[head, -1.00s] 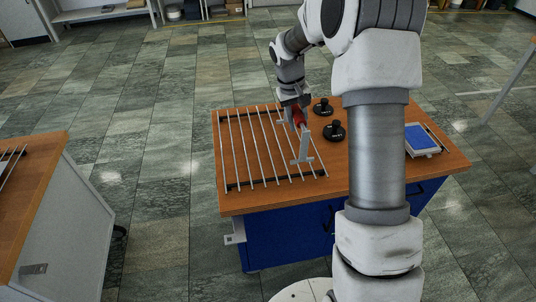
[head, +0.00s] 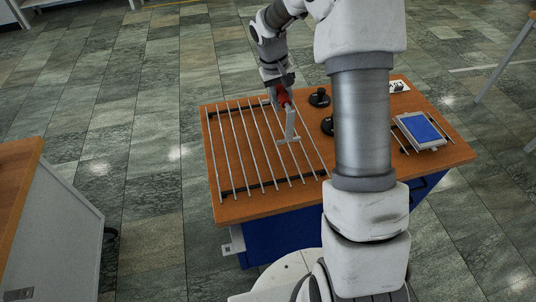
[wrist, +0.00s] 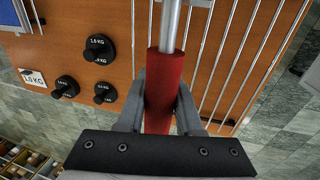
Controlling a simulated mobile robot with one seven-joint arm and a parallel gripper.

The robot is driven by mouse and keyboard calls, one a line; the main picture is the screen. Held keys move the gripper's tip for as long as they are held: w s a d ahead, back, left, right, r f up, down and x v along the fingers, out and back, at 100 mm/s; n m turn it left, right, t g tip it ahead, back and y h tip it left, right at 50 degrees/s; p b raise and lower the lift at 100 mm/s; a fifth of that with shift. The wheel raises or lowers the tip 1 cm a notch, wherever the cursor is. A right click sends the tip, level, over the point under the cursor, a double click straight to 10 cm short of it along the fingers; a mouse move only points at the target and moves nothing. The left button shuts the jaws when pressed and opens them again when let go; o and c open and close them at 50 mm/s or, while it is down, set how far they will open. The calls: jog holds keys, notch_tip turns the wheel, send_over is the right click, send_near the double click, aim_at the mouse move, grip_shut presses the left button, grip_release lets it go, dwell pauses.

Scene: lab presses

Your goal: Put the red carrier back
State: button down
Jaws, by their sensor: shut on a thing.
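My gripper (head: 281,88) is shut on the red carrier (head: 284,99), a red grip with a grey metal shaft and a T-shaped end. The carrier hangs over the right-hand rods of the rack (head: 246,189), a set of parallel metal rods on black rails. In the wrist view my gripper (wrist: 162,84) has one finger on each side of the red grip of the carrier (wrist: 164,62). The shaft runs up out of that picture. I cannot tell whether the T-shaped end touches the rods.
The rack lies on a wooden table (head: 237,209). Black weights (head: 319,97) stand right of it, several in the wrist view (wrist: 99,47). A tray with a blue pad (head: 420,129) is at the table's right. My arm hides part of the table. Another bench (head: 22,170) stands at left.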

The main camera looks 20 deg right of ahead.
jog(key=shift+s+a+f, duration=1)
jog(key=shift+s+f, duration=0.4)
jog(key=shift+f, duration=0.25)
jog(key=shift+s+a+f, duration=1)
jog(key=shift+s+f, duration=0.4)
jog(key=shift+f, duration=0.3)
jog(key=shift+s+a+f, duration=1)
jog(key=shift+s+f, duration=0.4)
jog(key=shift+f, duration=0.25)
jog(key=shift+f, duration=0.2)
jog(key=c, duration=0.6)
grip_release()
jog(key=shift+r, duration=0.15)
